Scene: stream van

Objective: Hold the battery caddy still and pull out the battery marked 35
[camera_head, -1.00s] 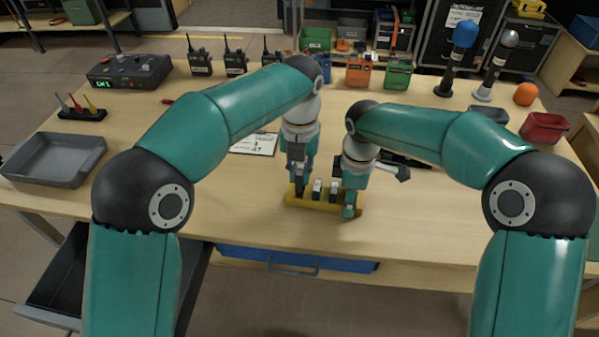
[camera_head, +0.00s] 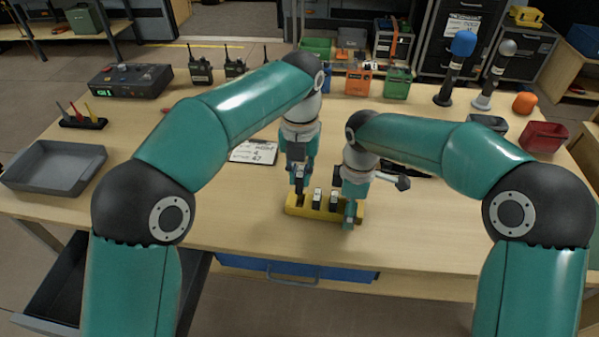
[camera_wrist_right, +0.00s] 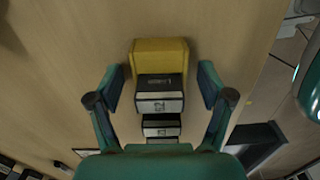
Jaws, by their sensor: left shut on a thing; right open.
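The yellow battery caddy (camera_head: 325,212) lies on the table between my grippers, with several dark batteries (camera_head: 317,197) with pale labels upright in it. My left gripper (camera_head: 299,188) is shut at the caddy's left end, and its fingers hide that end. My right gripper (camera_head: 350,213) is open over the right end. In the right wrist view its fingers (camera_wrist_right: 160,88) stand apart on either side of the caddy end (camera_wrist_right: 160,55) and a black-and-white battery (camera_wrist_right: 160,94). That battery's label has a number that I cannot read surely. More batteries (camera_wrist_right: 160,126) show behind it.
A grey tray (camera_head: 55,167) stands at the left of the table. A white printed sheet (camera_head: 254,151) lies behind my left gripper. Radios (camera_head: 200,67), colored bins (camera_head: 358,80) and a red bin (camera_head: 543,136) stand further back.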

